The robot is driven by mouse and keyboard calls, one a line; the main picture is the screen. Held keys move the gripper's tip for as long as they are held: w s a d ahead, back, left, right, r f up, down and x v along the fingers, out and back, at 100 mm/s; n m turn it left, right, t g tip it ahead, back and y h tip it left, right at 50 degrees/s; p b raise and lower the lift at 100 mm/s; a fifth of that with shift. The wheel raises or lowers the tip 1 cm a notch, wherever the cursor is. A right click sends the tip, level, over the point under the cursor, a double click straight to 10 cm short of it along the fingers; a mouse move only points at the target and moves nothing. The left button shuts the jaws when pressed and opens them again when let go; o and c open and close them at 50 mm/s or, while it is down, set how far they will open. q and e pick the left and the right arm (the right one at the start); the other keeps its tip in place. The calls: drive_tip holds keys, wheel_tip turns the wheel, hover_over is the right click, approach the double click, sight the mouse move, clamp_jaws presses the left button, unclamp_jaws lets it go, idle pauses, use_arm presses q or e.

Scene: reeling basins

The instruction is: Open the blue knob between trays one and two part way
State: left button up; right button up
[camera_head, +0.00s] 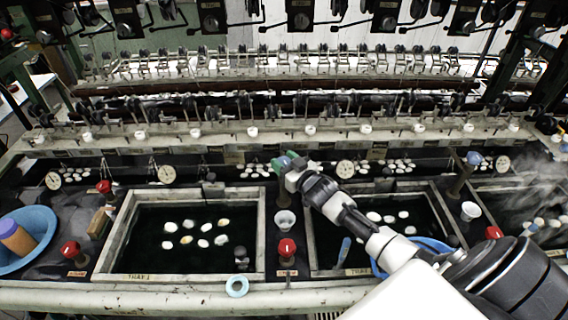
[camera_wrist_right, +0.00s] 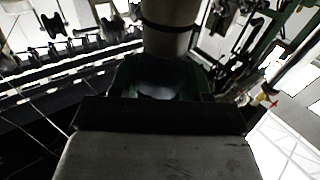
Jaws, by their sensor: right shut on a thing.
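The blue knob (camera_head: 284,161) stands behind the gap between tray one (camera_head: 261,232) on the left and tray two (camera_head: 311,238) on the right. My right gripper (camera_head: 288,165) reaches in from the lower right and is shut on this knob. In the right wrist view the jaws (camera_wrist_right: 162,82) are dark around the knob, below a thick round post (camera_wrist_right: 168,28). How far the knob is turned cannot be told. My left gripper is not in view.
A red knob (camera_head: 287,247) and a white cup (camera_head: 284,221) stand between the trays. Both trays hold dark water with several pale cocoons. A blue basin (camera_head: 22,240) is at far left. Steam rises at far right.

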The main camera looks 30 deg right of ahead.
drive_tip(key=n+y+b, duration=0.1)
drive_tip(key=y, duration=0.1)
drive_tip(key=n+y+b, duration=0.1)
drive_tip(key=y, duration=0.1)
drive_tip(key=shift+d+f+n+g, duration=0.1)
drive_tip(key=shift+f+n+g, duration=0.05)
drive_tip(key=shift+n+g, duration=0.25)
drive_tip(key=shift+n+g+y+b, duration=0.3)
drive_tip(key=shift+n+y+b, duration=0.2)
drive_tip(key=shift+y+b, duration=0.35)
drive_tip(key=shift+r, duration=0.2)
drive_tip(key=o, duration=0.9)
drive_tip(key=shift+y, duration=0.25)
drive_tip(key=shift+b+v, duration=0.95)
drive_tip(key=shift+v, duration=4.4)
